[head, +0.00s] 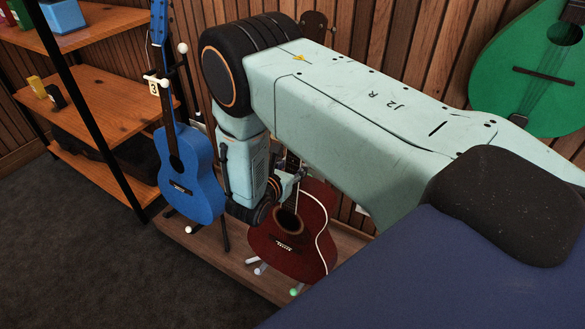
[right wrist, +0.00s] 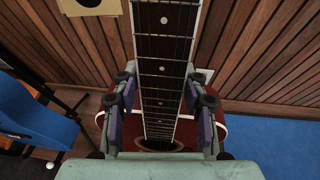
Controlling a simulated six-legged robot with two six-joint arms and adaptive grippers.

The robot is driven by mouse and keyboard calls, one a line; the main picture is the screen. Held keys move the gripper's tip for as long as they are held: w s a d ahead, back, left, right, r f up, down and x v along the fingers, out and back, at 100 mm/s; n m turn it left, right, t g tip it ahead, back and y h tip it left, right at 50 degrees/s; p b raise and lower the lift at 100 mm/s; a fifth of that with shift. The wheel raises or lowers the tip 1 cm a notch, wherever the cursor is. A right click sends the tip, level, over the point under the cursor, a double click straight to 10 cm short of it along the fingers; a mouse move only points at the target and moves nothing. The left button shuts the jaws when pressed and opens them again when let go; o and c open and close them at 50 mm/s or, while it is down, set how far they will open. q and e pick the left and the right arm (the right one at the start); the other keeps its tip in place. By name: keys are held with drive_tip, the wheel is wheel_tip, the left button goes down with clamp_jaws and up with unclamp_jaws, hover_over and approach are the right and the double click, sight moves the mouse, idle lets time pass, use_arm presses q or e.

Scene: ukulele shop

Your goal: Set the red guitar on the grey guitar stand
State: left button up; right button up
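The red guitar (head: 286,238) stands nearly upright, leaning back a little, over the low wooden platform by the wall. Pale grey stand legs with rounded tips (head: 262,268) show below its body; the rest of that stand is hidden. My right gripper (head: 292,180) is at the guitar's neck, partly hidden behind my own arm. In the right wrist view its two fingers (right wrist: 162,98) flank the dark fretted neck (right wrist: 162,60), one on each side, very close to its edges. I cannot tell whether they press on it. My left gripper is in neither view.
A blue guitar (head: 188,165) stands on its own stand to the left, with a "3" tag. Wooden shelves (head: 110,100) stand beyond it. A green instrument (head: 535,70) hangs on the slatted wall at right. The dark carpet (head: 100,270) in front is clear.

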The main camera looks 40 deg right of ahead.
drive_tip(key=o, duration=0.4)
drive_tip(key=shift+s+f, duration=0.15)
drive_tip(key=shift+f, duration=0.1)
drive_tip(key=shift+s+a+r, duration=0.1)
drive_tip(key=shift+a+r, duration=0.2)
drive_tip(key=shift+a, duration=0.15)
drive_tip(key=v, duration=0.6)
drive_tip(key=shift+s+a+r, duration=0.1)
drive_tip(key=shift+a+r, duration=0.05)
drive_tip(key=shift+a, duration=0.05)
